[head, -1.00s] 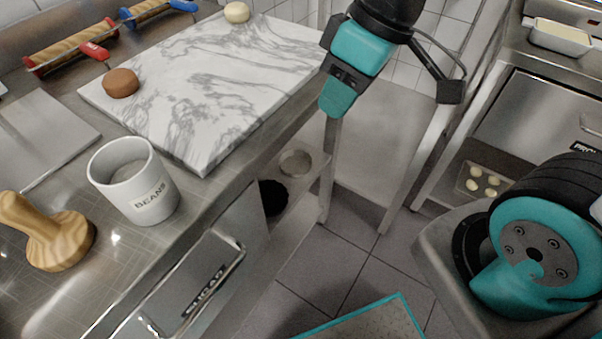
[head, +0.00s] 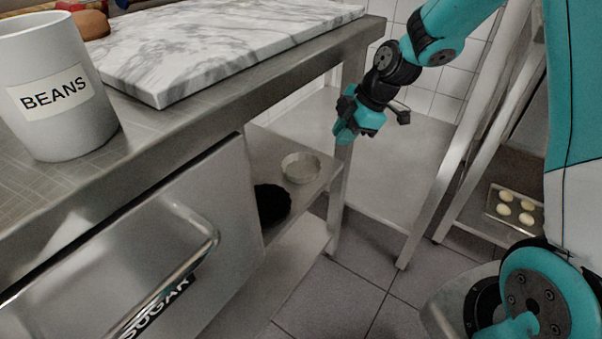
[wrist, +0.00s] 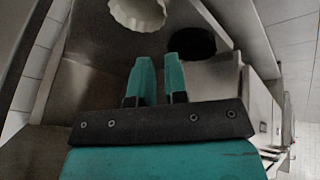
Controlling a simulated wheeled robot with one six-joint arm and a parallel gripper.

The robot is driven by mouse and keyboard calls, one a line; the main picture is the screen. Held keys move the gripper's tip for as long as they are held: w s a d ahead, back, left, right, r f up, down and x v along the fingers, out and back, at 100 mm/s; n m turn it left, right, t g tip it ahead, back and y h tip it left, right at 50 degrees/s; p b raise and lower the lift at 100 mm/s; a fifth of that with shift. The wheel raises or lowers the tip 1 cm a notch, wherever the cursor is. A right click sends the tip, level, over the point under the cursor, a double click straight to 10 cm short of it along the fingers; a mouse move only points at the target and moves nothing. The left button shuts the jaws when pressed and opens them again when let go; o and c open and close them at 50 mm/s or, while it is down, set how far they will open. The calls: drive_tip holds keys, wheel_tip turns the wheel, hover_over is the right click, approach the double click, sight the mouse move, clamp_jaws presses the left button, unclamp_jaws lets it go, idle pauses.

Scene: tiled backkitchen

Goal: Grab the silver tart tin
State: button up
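The silver tart tin (head: 301,168) is a round, shallow tin on the shelf under the counter. In the wrist view the tin (wrist: 138,12) shows a fluted rim and is cut off by the top edge. A black round tin (head: 271,204) sits beside it on the same shelf, also in the wrist view (wrist: 192,42). My gripper (head: 345,133) hangs to the right of the counter's end, outside the shelf and apart from the silver tin. In the wrist view my gripper (wrist: 160,58) has a gap between its two teal fingers, with nothing between them.
The steel counter edge (head: 230,95) overhangs the shelf (head: 318,187). A table leg (head: 337,190) stands at the shelf's right end. A drawer labelled SUGAR (head: 130,255) is in front left. A white BEANS mug (head: 55,115) and marble board (head: 210,45) are above.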

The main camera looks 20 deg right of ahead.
drive_tip(key=b, duration=0.2)
approach(303, 182)
drive_tip(key=shift+w+d+f, duration=0.35)
drive_tip(key=shift+w+f, duration=0.05)
drive_tip(key=shift+f, duration=0.3)
drive_tip(key=shift+a+b+x, duration=0.2)
drive_tip(key=shift+b+x, duration=0.45)
drive_tip(key=shift+x, duration=0.9)
drive_tip(key=shift+a+b+x, duration=0.15)
drive_tip(key=shift+b+x, duration=0.45)
drive_tip(key=shift+x, duration=0.95)
drive_tip(key=shift+s+r, duration=0.1)
drive_tip(key=shift+r, duration=0.1)
drive_tip(key=shift+c, duration=0.5)
clamp_jaws()
drive_tip(key=shift+r, duration=0.1)
